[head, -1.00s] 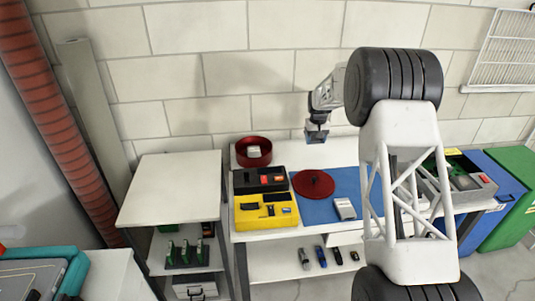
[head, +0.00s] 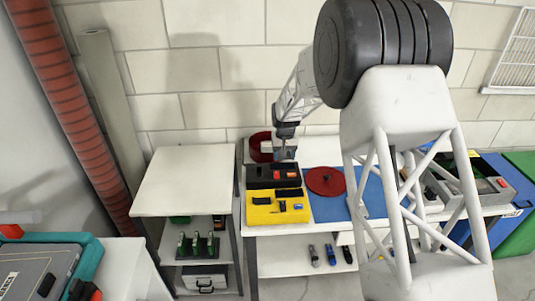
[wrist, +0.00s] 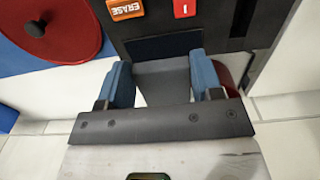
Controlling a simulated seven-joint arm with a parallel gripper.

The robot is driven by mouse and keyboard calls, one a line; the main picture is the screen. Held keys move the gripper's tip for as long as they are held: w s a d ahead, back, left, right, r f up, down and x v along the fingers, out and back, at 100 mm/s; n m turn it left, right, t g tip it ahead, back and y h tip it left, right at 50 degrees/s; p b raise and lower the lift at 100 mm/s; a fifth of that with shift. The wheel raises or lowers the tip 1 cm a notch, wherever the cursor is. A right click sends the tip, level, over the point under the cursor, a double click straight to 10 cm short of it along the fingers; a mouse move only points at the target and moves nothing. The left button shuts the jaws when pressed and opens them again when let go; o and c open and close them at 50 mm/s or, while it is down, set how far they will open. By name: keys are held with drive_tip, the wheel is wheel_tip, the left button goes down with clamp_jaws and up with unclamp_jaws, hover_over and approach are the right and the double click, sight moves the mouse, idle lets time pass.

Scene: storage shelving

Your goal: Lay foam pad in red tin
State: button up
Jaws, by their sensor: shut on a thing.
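The red tin (head: 259,148) stands open at the back left of the workbench, partly hidden by my gripper (head: 285,153). A bit of its red wall (wrist: 232,73) shows behind the right finger in the wrist view. My gripper, with blue fingertips, also shows in the wrist view (wrist: 163,84). It is shut on a flat dark grey piece (wrist: 163,78), which looks like the foam pad. The gripper is beside the tin's right side in the head view; its height above the rim is unclear. The tin's inside is mostly hidden.
A black case (head: 273,175) and a yellow case (head: 277,207) stand in front of the tin. The round red lid (head: 325,181) lies on a blue mat (head: 329,209). A lower bare white table (head: 184,180) stands to the left. A tiled wall is behind.

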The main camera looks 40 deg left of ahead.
drive_tip(key=s, duration=0.5)
drive_tip(key=shift+a, duration=0.25)
drive_tip(key=shift+w+a+f, duration=0.25)
drive_tip(key=shift+w+a, duration=1.45)
drive_tip(key=shift+a, duration=0.35)
drive_tip(key=shift+w+a+f, duration=0.3)
drive_tip(key=shift+w+a, duration=1.4)
drive_tip(key=shift+a, duration=0.35)
drive_tip(key=shift+w+a+f, duration=0.25)
drive_tip(key=shift+w+a, duration=1.45)
drive_tip(key=shift+a, duration=0.35)
drive_tip(key=shift+f, duration=1.75)
drive_tip(key=shift+f, duration=0.55)
drive_tip(key=o, duration=0.6)
